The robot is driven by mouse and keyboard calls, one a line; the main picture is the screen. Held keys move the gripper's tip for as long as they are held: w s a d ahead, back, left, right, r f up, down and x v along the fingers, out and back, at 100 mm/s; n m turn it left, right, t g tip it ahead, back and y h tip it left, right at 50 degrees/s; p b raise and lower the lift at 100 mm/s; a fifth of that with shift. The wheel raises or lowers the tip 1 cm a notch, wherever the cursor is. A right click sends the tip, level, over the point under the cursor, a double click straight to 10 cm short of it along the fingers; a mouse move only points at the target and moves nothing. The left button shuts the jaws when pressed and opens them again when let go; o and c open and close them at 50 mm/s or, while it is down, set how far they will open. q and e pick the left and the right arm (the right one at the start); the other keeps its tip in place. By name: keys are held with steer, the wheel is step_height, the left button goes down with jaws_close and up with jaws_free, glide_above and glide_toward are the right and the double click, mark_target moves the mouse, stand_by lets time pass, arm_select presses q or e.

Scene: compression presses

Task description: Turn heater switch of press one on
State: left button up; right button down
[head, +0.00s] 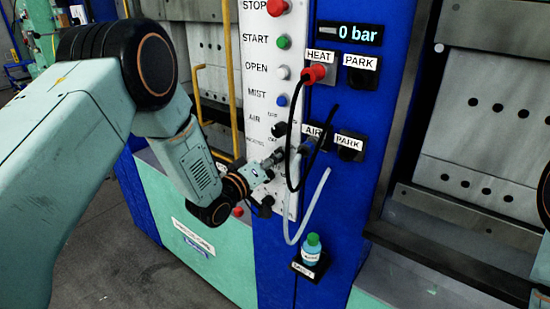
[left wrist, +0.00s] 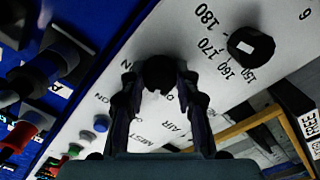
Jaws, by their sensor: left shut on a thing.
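The press's white control panel (head: 258,90) stands in the middle of the head view, with labelled buttons down it. My left gripper (head: 277,158) reaches its lower part from the left, below the AIR knob (head: 279,130). In the left wrist view my left gripper (left wrist: 160,88) has its two fingers shut around a black rotary switch (left wrist: 160,70), apparently the heater switch. Letters on both sides of it are partly hidden, so its setting cannot be read. A temperature dial (left wrist: 252,46) marked 150 to 180 is beside it. My right gripper is not in view.
A red plug (head: 314,74) with a black cable sits at HEAT. A pale hose (head: 308,205) hangs from AIR close to my left gripper. PARK holders (head: 361,77) are at right. A small bottle (head: 311,252) stands on a holder below. A yellow rail (head: 229,75) runs beside the panel.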

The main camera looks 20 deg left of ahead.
arm_select(q)
steer(key=shift+r, duration=0.1)
jaws_close()
steer(key=shift+m, duration=0.4)
steer(key=m+b, duration=0.5)
steer(key=m, duration=0.6)
stand_by(0.4)
steer(key=o, duration=0.8)
jaws_free()
steer(key=shift+c, duration=0.2)
